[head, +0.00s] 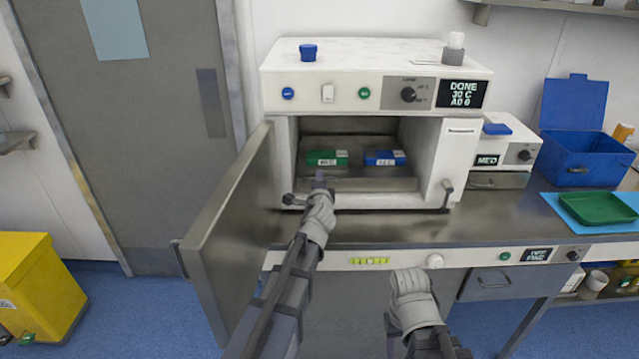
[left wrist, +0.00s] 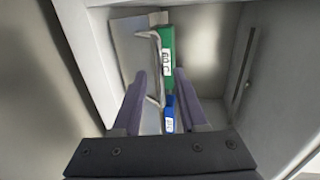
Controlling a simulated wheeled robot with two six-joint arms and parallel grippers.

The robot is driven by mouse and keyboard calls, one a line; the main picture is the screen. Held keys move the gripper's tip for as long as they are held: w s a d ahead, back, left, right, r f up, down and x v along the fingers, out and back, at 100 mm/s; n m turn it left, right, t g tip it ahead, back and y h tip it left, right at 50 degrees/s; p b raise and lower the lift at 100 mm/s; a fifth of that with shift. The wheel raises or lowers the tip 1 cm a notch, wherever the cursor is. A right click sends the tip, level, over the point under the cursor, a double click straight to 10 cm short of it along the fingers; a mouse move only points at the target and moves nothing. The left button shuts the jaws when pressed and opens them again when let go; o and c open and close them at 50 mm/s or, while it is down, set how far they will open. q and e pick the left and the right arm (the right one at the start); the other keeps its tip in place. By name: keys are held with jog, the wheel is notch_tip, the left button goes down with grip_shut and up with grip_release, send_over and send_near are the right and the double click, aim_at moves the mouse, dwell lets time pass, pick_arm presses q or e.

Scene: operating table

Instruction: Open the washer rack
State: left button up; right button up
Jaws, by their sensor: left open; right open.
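The washer (head: 375,58) is a white box on the steel counter. Its door (head: 232,220) stands open, swung out to the left. Inside, the metal rack (head: 385,185) bears a green box (head: 327,158) and a blue box (head: 384,158). My left gripper (head: 319,178) is at the washer opening, in front of the rack. In the left wrist view its dark fingers (left wrist: 160,76) are open, with the rack's bar handle (left wrist: 153,42) extending toward the space between them; contact cannot be told. My right gripper (head: 407,272) is open, low before the counter front.
A small white device marked MED (head: 512,150) stands right of the washer. Farther right are a blue bin (head: 588,155) and a green tray (head: 597,208) on a blue mat. A yellow bin (head: 35,285) stands on the floor at left. The open door bounds the left side.

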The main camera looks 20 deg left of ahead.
pick_arm(q)
jog(key=shift+c, duration=0.2)
grip_shut()
dwell(1.1)
